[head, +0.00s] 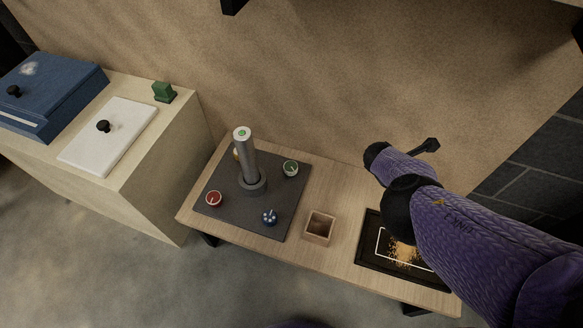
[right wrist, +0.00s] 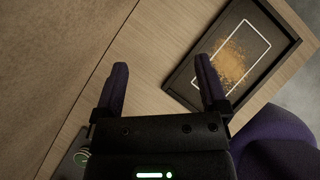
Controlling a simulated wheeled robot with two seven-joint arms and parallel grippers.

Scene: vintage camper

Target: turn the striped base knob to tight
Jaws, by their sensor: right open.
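A dark grey board (head: 228,222) on the wooden table carries several small round knobs around an upright grey post (head: 249,165). A red knob (head: 213,198) is at the left, a green knob (head: 290,168) at the right, and a dark blue knob (head: 269,217) with pale marks at the front. A yellowish one is mostly hidden behind the post. I cannot tell surely which knob base is striped; the marks are too small. My right gripper (head: 429,146) is open and empty, above the table's right end, well right of the board. Its two fingers stand apart in the right wrist view (right wrist: 162,64).
An open wooden box (head: 319,240) stands right of the board. A black tray (head: 368,250) with yellow-brown crumbs lies under my right arm. A pale cabinet at left bears a white panel (head: 85,150), a blue box (head: 62,90) and a green block (head: 163,93). A wall stands behind.

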